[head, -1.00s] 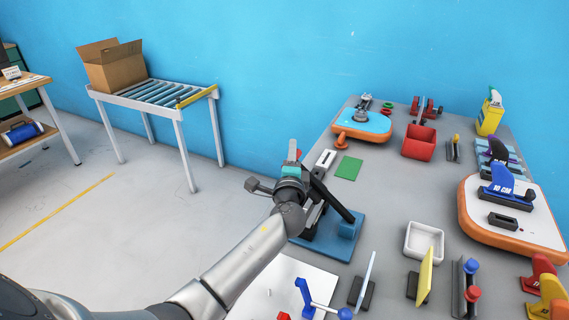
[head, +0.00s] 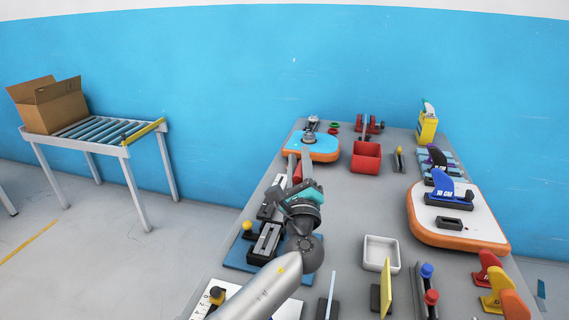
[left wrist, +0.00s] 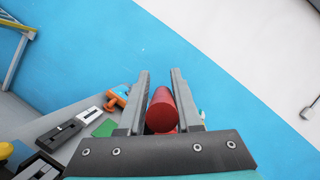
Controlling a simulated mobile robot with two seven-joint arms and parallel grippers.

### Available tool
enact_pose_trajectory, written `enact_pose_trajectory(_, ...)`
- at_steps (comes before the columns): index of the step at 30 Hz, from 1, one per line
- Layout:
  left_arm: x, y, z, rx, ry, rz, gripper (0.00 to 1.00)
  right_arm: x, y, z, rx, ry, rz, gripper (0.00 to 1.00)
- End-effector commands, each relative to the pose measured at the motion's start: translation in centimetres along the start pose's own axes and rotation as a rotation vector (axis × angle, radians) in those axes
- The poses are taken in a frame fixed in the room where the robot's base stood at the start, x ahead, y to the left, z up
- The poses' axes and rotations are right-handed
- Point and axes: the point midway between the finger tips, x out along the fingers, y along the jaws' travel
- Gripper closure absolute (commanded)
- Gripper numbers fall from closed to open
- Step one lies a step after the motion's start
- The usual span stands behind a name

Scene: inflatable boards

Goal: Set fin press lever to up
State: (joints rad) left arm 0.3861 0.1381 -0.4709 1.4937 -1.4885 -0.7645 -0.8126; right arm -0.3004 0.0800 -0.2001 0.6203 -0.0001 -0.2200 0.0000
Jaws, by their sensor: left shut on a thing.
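The fin press has a blue base (head: 236,256) and a dark body with a pale slotted block (head: 265,241), left of my left forearm in the head view. A yellow knob (head: 247,226) stands at its left. My left gripper (head: 298,165) is raised above and beyond the press, fingers pointing away. It is shut on a red cylindrical grip (left wrist: 161,112), which lies between the two fingers in the left wrist view; I take it for the lever's handle. The lever's arm and its joint to the press are hidden behind my gripper and wrist. My right gripper is not in view.
A blue-topped orange board (head: 322,150) lies beyond the gripper. A red bin (head: 366,158), a white tray (head: 381,251) and a white-topped orange board (head: 425,226) with fins stand to the right. The grey tabletop between them is partly clear.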

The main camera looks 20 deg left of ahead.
Motion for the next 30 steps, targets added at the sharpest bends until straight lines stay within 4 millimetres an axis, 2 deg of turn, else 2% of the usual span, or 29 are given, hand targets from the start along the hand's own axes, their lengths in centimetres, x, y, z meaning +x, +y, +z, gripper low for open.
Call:
enact_pose_trajectory(6, -0.21, -0.94, -0.57, 0.035, 0.003, -0.019, 1.00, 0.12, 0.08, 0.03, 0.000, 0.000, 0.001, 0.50)
enact_pose_trajectory(19, -0.40, -1.23, -0.92, 0.042, 0.010, -0.026, 1.00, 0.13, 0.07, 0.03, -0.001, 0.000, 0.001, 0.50)
enact_pose_trajectory(20, -0.41, -1.23, -0.94, 0.042, 0.010, -0.026, 0.66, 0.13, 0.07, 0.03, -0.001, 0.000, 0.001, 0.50)
enact_pose_trajectory(27, -0.42, -1.09, -0.94, 0.043, 0.010, -0.023, 0.40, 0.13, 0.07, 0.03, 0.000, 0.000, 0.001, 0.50)
enact_pose_trajectory(30, -0.38, -1.02, -0.87, 0.044, 0.008, -0.022, 0.40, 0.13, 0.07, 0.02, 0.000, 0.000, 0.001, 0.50)
